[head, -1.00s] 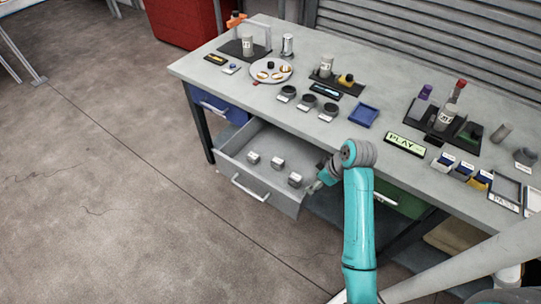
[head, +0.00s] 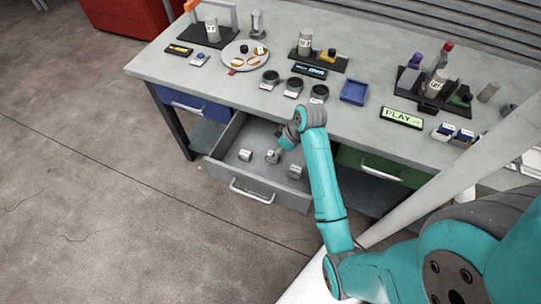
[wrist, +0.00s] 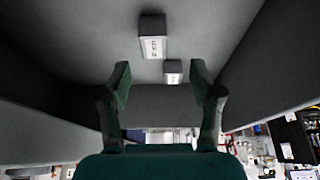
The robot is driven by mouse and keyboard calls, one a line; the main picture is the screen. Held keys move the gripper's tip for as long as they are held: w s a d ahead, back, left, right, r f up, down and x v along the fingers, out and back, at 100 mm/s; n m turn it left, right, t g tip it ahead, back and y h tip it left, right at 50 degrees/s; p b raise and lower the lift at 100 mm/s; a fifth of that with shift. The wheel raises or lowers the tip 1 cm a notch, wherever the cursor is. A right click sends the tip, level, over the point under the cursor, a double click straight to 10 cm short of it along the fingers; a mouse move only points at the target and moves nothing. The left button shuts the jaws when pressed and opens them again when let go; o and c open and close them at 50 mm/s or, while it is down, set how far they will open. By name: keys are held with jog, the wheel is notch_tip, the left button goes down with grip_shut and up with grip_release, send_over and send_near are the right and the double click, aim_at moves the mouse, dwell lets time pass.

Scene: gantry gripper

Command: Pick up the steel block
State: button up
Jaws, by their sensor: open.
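Three small grey blocks with white labels sit in the open grey drawer: a left block (head: 245,155), a middle block (head: 272,157) and a right block (head: 295,171). The labels are too small to read, so I cannot tell which is steel. My gripper (head: 281,144) is inside the drawer area, close to the middle block. In the wrist view, my gripper (wrist: 160,78) is open with nothing held. A nearer block (wrist: 153,38) lies beyond the fingertips, and a smaller-looking block (wrist: 172,71) shows between them. I cannot match these two to the head view.
The drawer (head: 262,196) has raised walls around the blocks. The workbench (head: 165,66) above carries a round plate (head: 236,64), several dark cups, a blue tray (head: 354,91) and a PLAY sign (head: 402,118). A blue drawer (head: 190,104) and a green drawer (head: 380,168) are shut.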

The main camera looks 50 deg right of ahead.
jog(key=shift+d+x, duration=0.15)
jog(key=shift+x, duration=1.6)
jog(key=shift+d+x, duration=0.1)
jog(key=shift+x, duration=1.65)
jog(key=shift+s+f, duration=0.1)
jog(key=shift+s, duration=0.05)
grip_shut()
